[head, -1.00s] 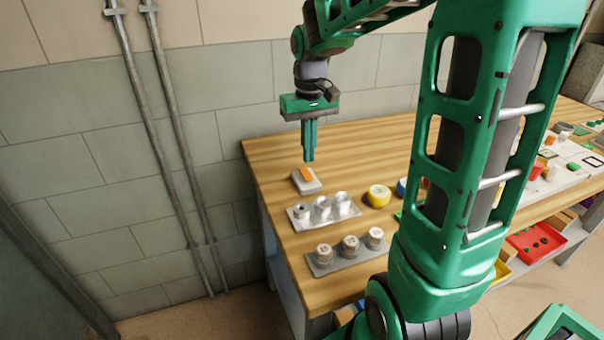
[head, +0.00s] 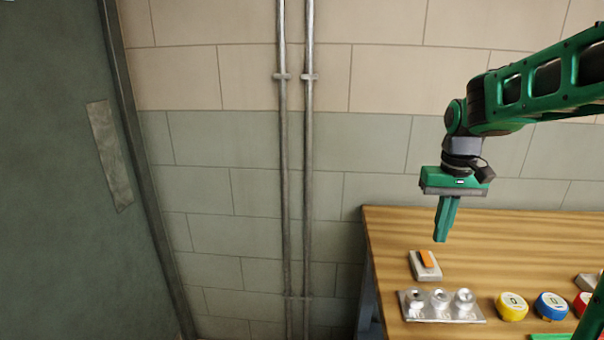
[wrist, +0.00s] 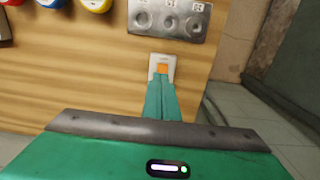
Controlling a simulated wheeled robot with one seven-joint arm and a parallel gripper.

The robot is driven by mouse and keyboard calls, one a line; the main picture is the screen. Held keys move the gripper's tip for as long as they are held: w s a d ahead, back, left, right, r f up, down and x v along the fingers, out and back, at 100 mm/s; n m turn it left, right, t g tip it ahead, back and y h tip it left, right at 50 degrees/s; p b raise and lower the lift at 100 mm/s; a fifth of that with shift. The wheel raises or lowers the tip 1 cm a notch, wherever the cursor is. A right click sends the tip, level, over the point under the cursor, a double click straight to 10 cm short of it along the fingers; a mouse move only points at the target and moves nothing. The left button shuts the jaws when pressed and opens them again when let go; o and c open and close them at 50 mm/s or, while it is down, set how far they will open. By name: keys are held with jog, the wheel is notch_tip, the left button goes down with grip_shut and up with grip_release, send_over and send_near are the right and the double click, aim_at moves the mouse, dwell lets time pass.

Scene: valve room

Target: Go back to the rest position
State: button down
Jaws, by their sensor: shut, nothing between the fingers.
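My gripper (head: 440,238) is green, and its fingers point down above the left end of the wooden workbench (head: 395,240). The fingers are together with nothing between them. In the wrist view my gripper (wrist: 160,82) shows its closed fingertips overlapping the lower edge of a small grey block with an orange top. In the head view this block (head: 424,272) lies on the bench below and left of the fingertips, apart from them.
A metal plate with several silver fittings (head: 441,305) lies in front of the block. A yellow round part (head: 511,306) and a blue round part (head: 551,306) sit to its right. Two vertical pipes (head: 284,160) run up the wall, left of the bench. A dark door (head: 60,170) is at far left.

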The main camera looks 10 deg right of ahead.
jog(key=s+d+f+m, duration=0.1)
jog(key=s, duration=0.7)
jog(key=s+d+f+m, duration=0.1)
jog(key=s+f, duration=0.1)
jog(key=s, duration=0.6)
jog(key=s+d+f+m, duration=0.1)
jog(key=s, duration=0.7)
jog(key=shift+f+m, duration=0.3)
jog(key=shift+m, duration=0.1)
jog(key=w+r+n, duration=0.1)
jog(key=w+r, duration=0.3)
jog(key=w, duration=0.3)
jog(key=w+r+n, duration=0.1)
jog(key=w+r, duration=0.3)
jog(key=w, duration=0.4)
notch_tip(320, 180, up, 4)
jog(key=n, duration=0.2)
send_over(424, 252)
jog(key=shift+f, duration=0.15)
notch_tip(424, 252, down, 14)
jog(key=shift+d+r, duration=0.1)
